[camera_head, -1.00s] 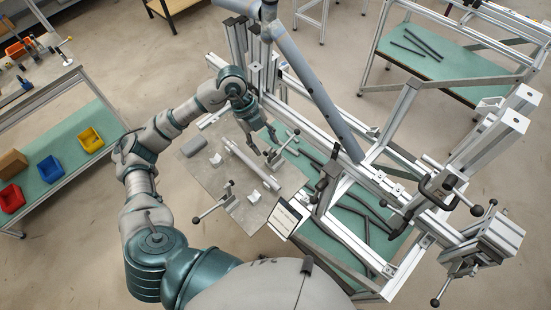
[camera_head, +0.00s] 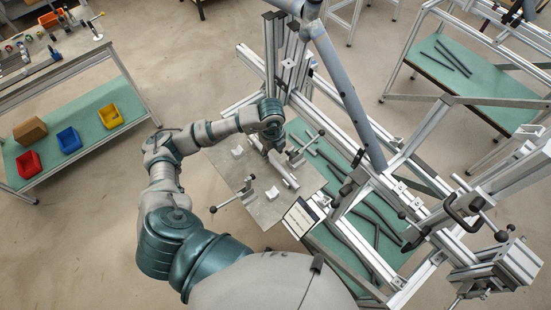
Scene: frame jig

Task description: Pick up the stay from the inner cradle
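A short silver bar (camera_head: 288,175), which looks like the stay, lies slantwise over the grey plate (camera_head: 222,165). Its near end shows; its far part is hidden under my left gripper (camera_head: 276,152). The gripper points down over that far part, and its fingertips are hidden or too small to read, so I cannot tell whether they grip the bar. Two pale cradle-like blocks, one at the plate's left (camera_head: 237,152) and one nearer (camera_head: 272,193), sit beside the bar. I cannot tell which cradle bears it. My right gripper is not in view.
A toggle clamp (camera_head: 232,198) stands at the plate's near left, another (camera_head: 305,148) just right of my gripper. A label board (camera_head: 300,217) stands at the near corner. A blue-grey tube (camera_head: 345,95) and the aluminium frame (camera_head: 440,125) rise close on the right.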

